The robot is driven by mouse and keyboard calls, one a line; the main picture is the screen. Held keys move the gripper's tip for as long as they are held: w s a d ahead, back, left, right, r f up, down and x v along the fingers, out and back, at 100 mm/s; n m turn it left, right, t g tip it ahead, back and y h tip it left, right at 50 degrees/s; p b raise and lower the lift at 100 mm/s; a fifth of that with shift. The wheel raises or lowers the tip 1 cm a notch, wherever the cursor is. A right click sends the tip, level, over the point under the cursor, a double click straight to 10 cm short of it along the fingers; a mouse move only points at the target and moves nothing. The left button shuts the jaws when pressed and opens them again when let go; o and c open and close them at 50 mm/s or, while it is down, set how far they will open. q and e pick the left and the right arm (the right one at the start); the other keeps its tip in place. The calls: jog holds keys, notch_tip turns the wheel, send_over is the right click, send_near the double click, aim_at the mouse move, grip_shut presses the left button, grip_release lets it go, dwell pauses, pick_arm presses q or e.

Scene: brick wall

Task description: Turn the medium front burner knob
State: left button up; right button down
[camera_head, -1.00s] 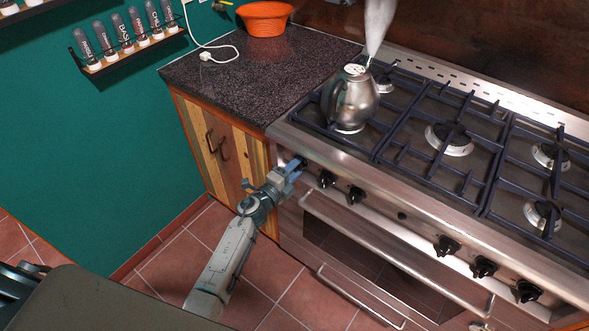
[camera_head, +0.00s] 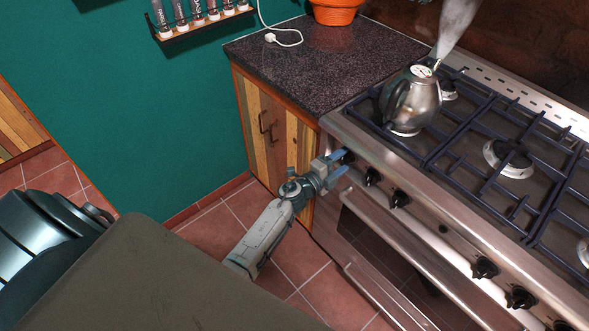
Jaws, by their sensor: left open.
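The stove (camera_head: 400,178) has a row of black knobs along its front panel. The leftmost knob (camera_head: 346,156) is partly hidden by my left gripper (camera_head: 340,166). That gripper is open, its blue fingers around or just in front of this knob; I cannot tell whether they touch it. To its right are a second knob (camera_head: 372,176) and a third knob (camera_head: 399,198). More knobs, such as one further right (camera_head: 484,267), follow. Which knob is the medium front one is not readable. My right gripper is not in view.
A steaming metal kettle (camera_head: 412,102) stands on the left burner grate. An oven handle bar (camera_head: 420,252) runs below the knobs. A dark counter (camera_head: 300,70) with an orange pot (camera_head: 335,10) and white cable (camera_head: 283,40) adjoins the stove. Tiled floor lies below.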

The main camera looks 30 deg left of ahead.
pick_arm(q)
jog(key=n, duration=0.3)
jog(key=shift+d+n, duration=0.1)
jog(key=shift+n, duration=0.3)
jog(key=n, duration=0.8)
jog(key=shift+b, duration=0.3)
jog(key=n+b, duration=0.1)
jog(key=n, duration=0.3)
jog(key=shift+w+b, duration=0.1)
jog(key=shift+b, duration=0.2)
jog(key=v, duration=1.1)
jog(key=s+a+f+n+g+y, duration=0.1)
jog(key=s+a+f, duration=0.1)
jog(key=f, duration=0.5)
jog(key=s+a+f+n+g+y, duration=0.1)
jog(key=s+a+f+y, duration=0.1)
jog(key=f, duration=0.6)
jog(key=s+a+f+n+g+y, duration=0.1)
jog(key=s+a+f+y, duration=0.1)
jog(key=f, duration=0.6)
jog(key=shift+s+a+g+b, duration=0.15)
jog(key=shift+s+g+b, duration=0.3)
jog(key=shift+s, duration=0.4)
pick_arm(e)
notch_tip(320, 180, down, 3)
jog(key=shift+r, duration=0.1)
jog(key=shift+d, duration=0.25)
